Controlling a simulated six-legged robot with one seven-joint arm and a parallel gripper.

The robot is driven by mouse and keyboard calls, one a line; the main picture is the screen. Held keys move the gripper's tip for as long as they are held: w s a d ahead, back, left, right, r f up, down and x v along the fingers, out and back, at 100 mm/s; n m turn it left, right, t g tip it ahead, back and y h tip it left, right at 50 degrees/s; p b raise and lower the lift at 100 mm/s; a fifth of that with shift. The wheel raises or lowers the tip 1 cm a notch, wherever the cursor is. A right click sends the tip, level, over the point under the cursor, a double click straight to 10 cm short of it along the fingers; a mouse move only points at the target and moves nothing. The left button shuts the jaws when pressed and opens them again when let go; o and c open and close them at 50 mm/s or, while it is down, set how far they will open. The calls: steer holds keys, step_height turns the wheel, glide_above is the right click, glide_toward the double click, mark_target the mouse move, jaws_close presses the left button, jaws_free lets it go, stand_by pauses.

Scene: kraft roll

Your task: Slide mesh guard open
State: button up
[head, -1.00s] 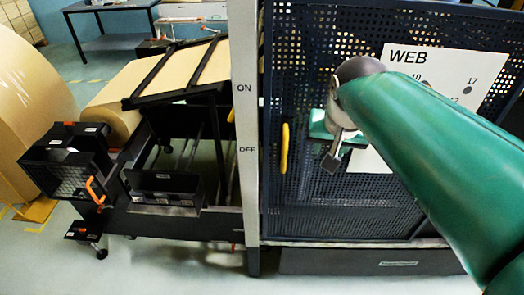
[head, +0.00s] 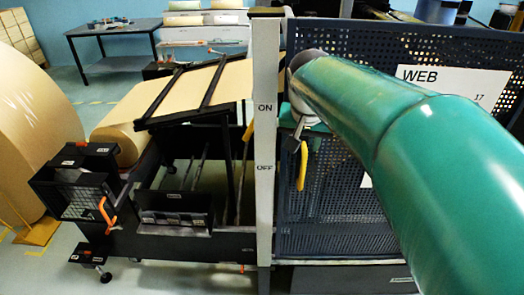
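The mesh guard (head: 338,215) is a dark perforated panel to the right of a pale post, with a white WEB sign on it. Its yellow upright handle (head: 302,167) is near its left edge, close to the post. My gripper (head: 297,138) is in front of the guard, at the upper end of the handle. My green arm hides part of the guard and sign. I cannot tell whether the fingers touch the handle or how far apart they are.
The pale post (head: 265,195) marked ON and OFF stands left of the guard. Further left is a black machine frame (head: 190,245) with a brown paper web (head: 195,90) and a large kraft roll (head: 35,140). A dark table (head: 110,32) stands behind.

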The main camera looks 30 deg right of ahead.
mark_target(303, 164)
steer(key=x, duration=1.4)
steer(key=shift+d, duration=0.1)
steer(key=shift+s, duration=0.1)
steer(key=shift+c, duration=0.3)
jaws_close()
